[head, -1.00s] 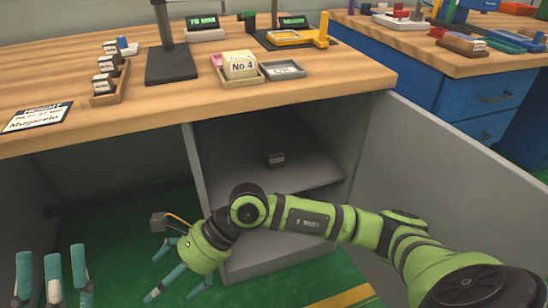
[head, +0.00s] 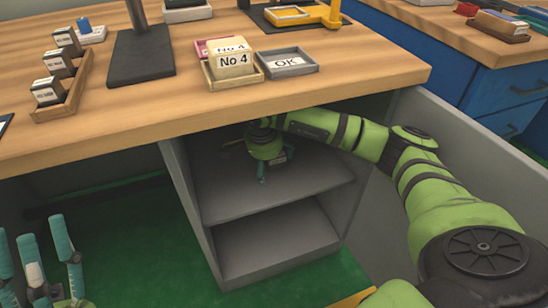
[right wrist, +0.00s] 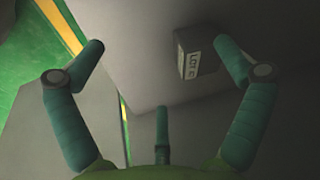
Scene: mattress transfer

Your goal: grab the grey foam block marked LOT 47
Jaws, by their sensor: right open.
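The small grey block (right wrist: 197,52) stands on the upper shelf of the grey cabinet under the bench. Its pale label starts with "LOT"; the number is too small to read surely. In the head view the block (head: 278,157) is partly hidden behind my right gripper (head: 262,171). My right gripper is inside the cabinet above the shelf, open and empty. In the right wrist view its fingers (right wrist: 160,62) are spread, and the block lies just inside the right finger's tip, off-centre; I cannot tell whether they touch. My left gripper (head: 38,232) is open and empty at the lower left.
The upper shelf (head: 235,198) is otherwise bare around the block. The wooden bench top (head: 150,115) overhangs it. The cabinet's left side wall (head: 188,205) and the open grey door (head: 490,150) flank my right arm. Trays with a "No 4" block (head: 231,60) stand above.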

